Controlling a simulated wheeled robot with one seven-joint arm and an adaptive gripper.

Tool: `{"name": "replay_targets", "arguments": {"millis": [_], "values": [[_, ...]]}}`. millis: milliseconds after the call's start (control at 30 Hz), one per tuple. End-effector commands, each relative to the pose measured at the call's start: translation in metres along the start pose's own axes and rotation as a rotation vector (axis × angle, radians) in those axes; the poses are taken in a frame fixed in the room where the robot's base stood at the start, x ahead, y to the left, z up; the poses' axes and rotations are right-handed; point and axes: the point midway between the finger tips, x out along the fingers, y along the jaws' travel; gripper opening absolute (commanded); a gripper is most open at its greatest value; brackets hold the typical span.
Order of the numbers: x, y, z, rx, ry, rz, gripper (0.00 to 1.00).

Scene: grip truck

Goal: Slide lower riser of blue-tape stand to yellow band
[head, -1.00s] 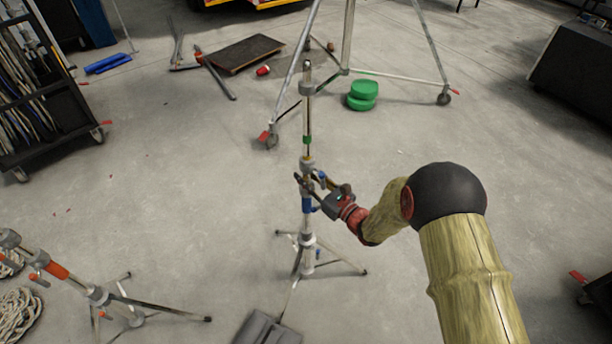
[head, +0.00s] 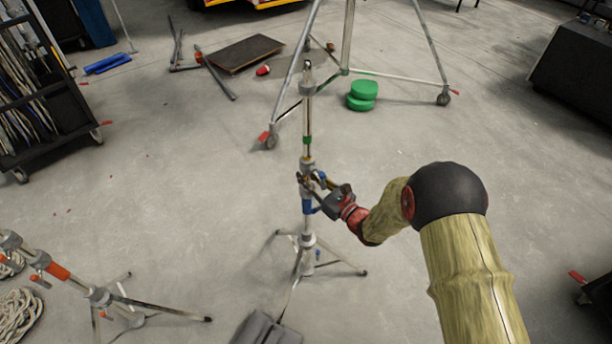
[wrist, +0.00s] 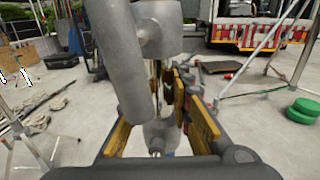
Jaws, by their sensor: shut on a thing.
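The blue-tape stand (head: 308,243) stands upright on spread tripod legs in the middle of the head view. Blue tape (head: 307,206) wraps it just below my gripper, and a green band (head: 307,140) sits higher up. My gripper (head: 310,184) is shut on the stand's lower riser, just above the blue tape, reaching in from the right. In the wrist view, my gripper's yellow-padded fingers (wrist: 160,125) close around the post, and a large grey collar and knob (wrist: 155,40) fill the upper middle.
An orange-taped stand (head: 100,296) stands at lower left. A wheeled tall stand (head: 345,72) and green discs (head: 363,90) are behind. A grey bag (head: 265,330) lies in front, near the stand's legs. A cable rack (head: 40,100) is at left. Open floor lies between.

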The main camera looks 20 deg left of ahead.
Motion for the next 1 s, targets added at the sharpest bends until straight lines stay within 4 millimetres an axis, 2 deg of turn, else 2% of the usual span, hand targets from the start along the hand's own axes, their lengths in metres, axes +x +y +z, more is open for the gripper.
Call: {"name": "replay_targets", "arguments": {"millis": [33,1000], "values": [[0.002,-0.001,0.011,-0.005,-0.011,0.002,0.00],[0.003,-0.001,0.067,-0.007,-0.017,0.002,0.00]]}}
